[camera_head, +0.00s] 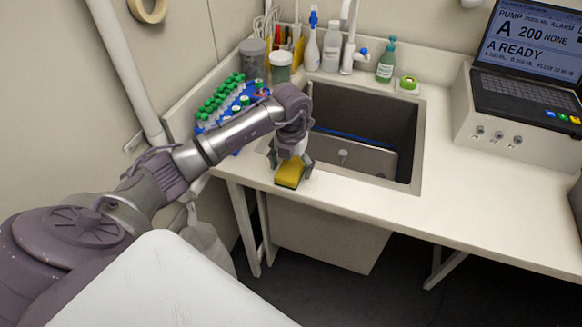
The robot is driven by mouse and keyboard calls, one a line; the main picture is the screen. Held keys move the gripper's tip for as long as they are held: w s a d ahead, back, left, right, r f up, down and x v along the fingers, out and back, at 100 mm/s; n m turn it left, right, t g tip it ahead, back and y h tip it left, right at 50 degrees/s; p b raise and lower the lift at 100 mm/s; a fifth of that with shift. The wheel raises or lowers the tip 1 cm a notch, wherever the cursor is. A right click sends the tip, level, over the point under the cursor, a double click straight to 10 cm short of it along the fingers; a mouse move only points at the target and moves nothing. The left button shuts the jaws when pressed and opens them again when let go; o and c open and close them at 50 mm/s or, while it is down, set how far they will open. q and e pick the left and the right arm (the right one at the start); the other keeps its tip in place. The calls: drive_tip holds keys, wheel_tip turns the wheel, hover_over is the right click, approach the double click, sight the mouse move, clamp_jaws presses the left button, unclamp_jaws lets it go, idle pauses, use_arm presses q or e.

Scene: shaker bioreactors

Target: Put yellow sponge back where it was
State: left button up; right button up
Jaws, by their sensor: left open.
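The yellow sponge (289,174) has a dark lower layer. It rests on the white counter (352,203) near its front edge, just left of the sink's front corner. My left gripper (291,165) points down directly over the sponge with its fingers open, one to either side of it. From this view I cannot tell whether the fingers touch it. My right gripper is not in view.
The sink (372,118) lies just right of the gripper. A blue rack (232,106) of green-capped tubes stands behind my left arm. Bottles (386,62) and a tap (349,50) line the back. The counter right of the sink is clear up to the pump unit (505,128).

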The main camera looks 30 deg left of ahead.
sight(291, 167)
use_arm(q)
drive_tip(key=shift+w+r, duration=0.1)
drive_tip(key=shift+r, duration=0.3)
wheel_tip(291, 167, up, 11)
drive_tip(key=b, duration=0.3)
drive_tip(key=shift+r, duration=0.2)
